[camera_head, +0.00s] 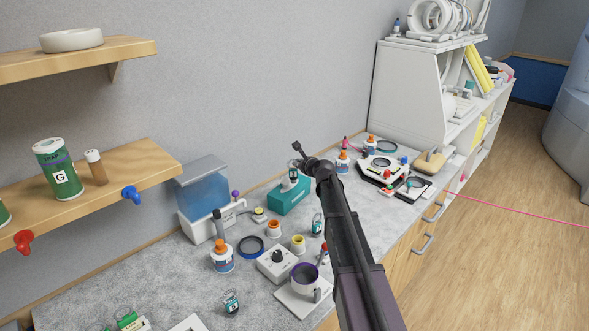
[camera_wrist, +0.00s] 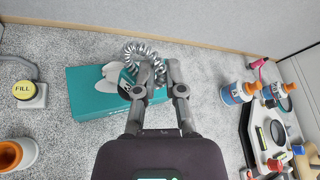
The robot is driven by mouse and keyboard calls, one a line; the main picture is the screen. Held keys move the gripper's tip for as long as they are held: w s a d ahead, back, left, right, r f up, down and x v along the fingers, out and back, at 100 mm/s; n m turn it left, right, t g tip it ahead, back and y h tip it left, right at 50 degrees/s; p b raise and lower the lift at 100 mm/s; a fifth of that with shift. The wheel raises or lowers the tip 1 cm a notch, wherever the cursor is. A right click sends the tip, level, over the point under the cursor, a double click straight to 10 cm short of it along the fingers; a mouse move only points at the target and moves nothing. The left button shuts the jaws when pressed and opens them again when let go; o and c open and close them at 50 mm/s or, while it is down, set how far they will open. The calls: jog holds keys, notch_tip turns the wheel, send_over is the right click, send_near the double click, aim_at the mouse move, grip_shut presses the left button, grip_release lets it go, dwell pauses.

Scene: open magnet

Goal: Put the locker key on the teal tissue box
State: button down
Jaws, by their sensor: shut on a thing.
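I cannot tell whether the key touches the box. My fingers hide part of the key and of the box's right end.
Right of the box are another bottle (camera_wrist: 236,93) and a black-edged tray (camera_wrist: 250,135).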

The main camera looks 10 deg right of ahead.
jog(key=shift+w+a+f, duration=0.1)
jog(key=shift+w+a, duration=0.05)
jog(key=shift+w, duration=0.45)
jog(key=shift+w+a, duration=0.1)
jog(key=shift+w, duration=0.5)
jog(key=shift+w, duration=0.15)
jog(key=shift+w+a+f+b, duration=0.15)
jog(key=shift+w+f+b, duration=0.1)
jog(key=shift+f+b, duration=0.75)
jog(key=shift+w+a+f+b, duration=0.1)
jog(key=shift+w+f+b, duration=0.15)
jog(key=shift+f+b, duration=0.65)
jog(key=shift+f, duration=0.15)
jog(key=c, duration=0.7)
grip_release()
jog(key=shift+r, duration=0.25)
